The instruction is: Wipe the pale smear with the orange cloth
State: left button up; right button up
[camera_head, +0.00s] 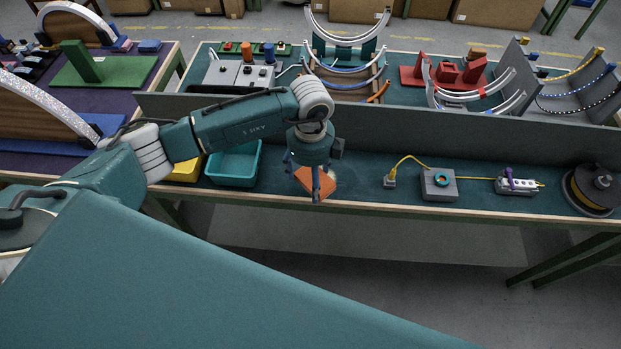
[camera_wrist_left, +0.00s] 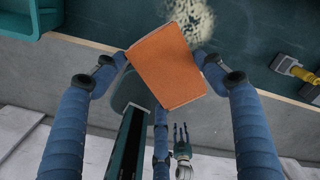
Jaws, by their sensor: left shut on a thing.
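The orange cloth (camera_wrist_left: 166,68) is held between the blue fingers of my left gripper (camera_wrist_left: 163,62). In the head view the cloth (camera_head: 316,182) is at the front edge of the bench, under my left gripper (camera_head: 312,176). The cloth looks flat and slightly turned. The pale smear (camera_wrist_left: 196,18) is a speckled patch on the dark green bench top, just beyond the cloth in the wrist view. The cloth hides part of it. In the head view only a faint bit shows beside the gripper. I cannot tell whether the cloth touches the bench.
A teal bin (camera_head: 234,164) and a yellow bin (camera_head: 186,170) stand left of the gripper. To its right are a yellow-corded plug (camera_head: 390,181), a grey box (camera_head: 439,186), a power strip (camera_head: 517,186) and a cable reel (camera_head: 592,190). A low grey wall (camera_head: 440,140) runs behind.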

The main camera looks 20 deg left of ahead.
pick_arm(q)
jog(key=shift+r, duration=0.7)
jog(key=shift+r+p, duration=0.1)
jog(key=shift+p, duration=0.2)
jog(key=shift+r+p, duration=0.95)
jog(key=shift+r, duration=0.45)
jog(key=shift+f, duration=0.15)
